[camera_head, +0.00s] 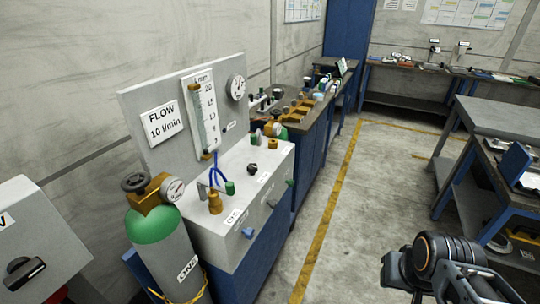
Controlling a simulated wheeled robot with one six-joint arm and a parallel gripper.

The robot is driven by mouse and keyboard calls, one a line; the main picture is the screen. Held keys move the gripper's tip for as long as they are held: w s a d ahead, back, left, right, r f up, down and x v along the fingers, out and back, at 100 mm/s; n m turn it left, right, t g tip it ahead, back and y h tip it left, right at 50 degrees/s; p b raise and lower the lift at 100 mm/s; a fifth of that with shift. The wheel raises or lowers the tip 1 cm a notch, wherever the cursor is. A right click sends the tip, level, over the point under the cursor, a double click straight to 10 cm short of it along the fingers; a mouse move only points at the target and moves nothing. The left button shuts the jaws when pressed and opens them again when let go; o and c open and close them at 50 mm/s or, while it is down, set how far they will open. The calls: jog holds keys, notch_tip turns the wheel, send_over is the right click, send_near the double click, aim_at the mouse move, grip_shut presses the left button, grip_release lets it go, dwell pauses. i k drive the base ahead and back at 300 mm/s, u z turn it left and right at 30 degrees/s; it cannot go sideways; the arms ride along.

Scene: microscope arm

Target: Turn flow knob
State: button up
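A grey flow unit (215,232) stands on a blue cabinet left of centre. Its back panel carries a sign (162,121) reading "FLOW 10 l/min", a flow tube with a scale (205,112) and a round gauge (236,87). A black knob (253,169) sits on top of the unit beside a small label too small to read. I cannot tell for sure which knob is the flow knob. A blue knob (248,233) and a dark knob (271,203) are on the front face. My dark arm end is at the lower right, well apart from the unit; its fingertips cannot be made out.
A green-topped gas cylinder (152,226) with a brass valve stands at the unit's left. A grey box with a black handle (24,271) is at far left. A grey workbench (490,116) stands at right. The floor between, with a yellow line (336,200), is clear.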

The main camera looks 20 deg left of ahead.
aim_at(252, 168)
jog(key=u, duration=0.25)
jog(key=i, duration=0.75)
jog(key=u, duration=0.9)
jog(key=i, duration=0.4)
jog(key=u, duration=0.3)
